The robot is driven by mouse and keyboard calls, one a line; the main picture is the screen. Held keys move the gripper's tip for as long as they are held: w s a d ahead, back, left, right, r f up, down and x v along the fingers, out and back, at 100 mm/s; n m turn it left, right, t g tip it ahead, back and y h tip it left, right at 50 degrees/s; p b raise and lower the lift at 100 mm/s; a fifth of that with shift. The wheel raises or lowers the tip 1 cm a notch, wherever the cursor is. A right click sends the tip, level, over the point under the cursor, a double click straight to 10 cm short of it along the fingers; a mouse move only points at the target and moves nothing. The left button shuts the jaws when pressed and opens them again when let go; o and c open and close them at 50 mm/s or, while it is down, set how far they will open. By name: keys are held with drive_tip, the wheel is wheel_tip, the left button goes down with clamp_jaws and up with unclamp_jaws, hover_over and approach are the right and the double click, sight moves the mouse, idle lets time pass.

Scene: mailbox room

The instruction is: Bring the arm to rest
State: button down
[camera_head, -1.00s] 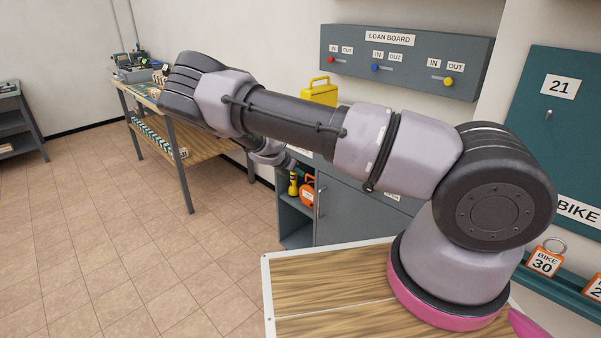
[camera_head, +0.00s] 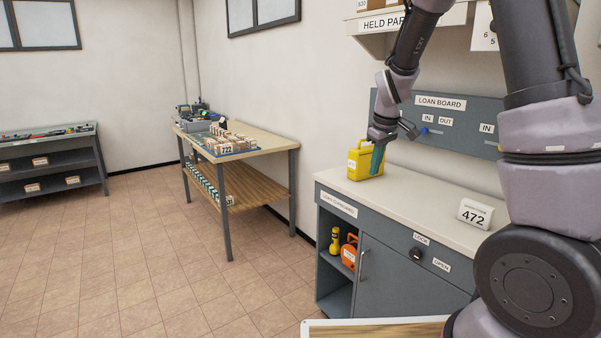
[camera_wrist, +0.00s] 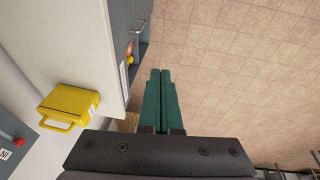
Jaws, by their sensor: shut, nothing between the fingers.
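My arm rises on the right of the head view, bends above the picture and comes down again over the loan cupboard. My gripper (camera_head: 377,158) hangs from it with its teal fingers pointing down, in front of the yellow case in the picture. In the wrist view my gripper (camera_wrist: 160,75) shows its two teal fingers side by side, shut, with nothing between them. Beyond the fingertips lie the cupboard edge and the tiled floor.
The yellow case (camera_head: 368,160) stands on the cupboard top (camera_head: 420,198), near a white sign reading 472 (camera_head: 475,214). The loan board (camera_head: 450,118) is on the wall behind. A wooden workbench (camera_head: 262,143) stands left, with open floor (camera_head: 150,260) in front.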

drive_tip(key=s+d+r+m+t+y, duration=0.25)
drive_tip(key=s+r+m, duration=0.35)
drive_tip(key=s+r, duration=0.7)
drive_tip(key=s+d+r+m+t+h, duration=0.1)
drive_tip(key=s+r+m, duration=0.4)
drive_tip(key=s, duration=0.6)
drive_tip(key=shift+s+r+m+t, duration=0.3)
drive_tip(key=shift+s+r+t, duration=0.05)
drive_tip(key=shift+r, duration=0.05)
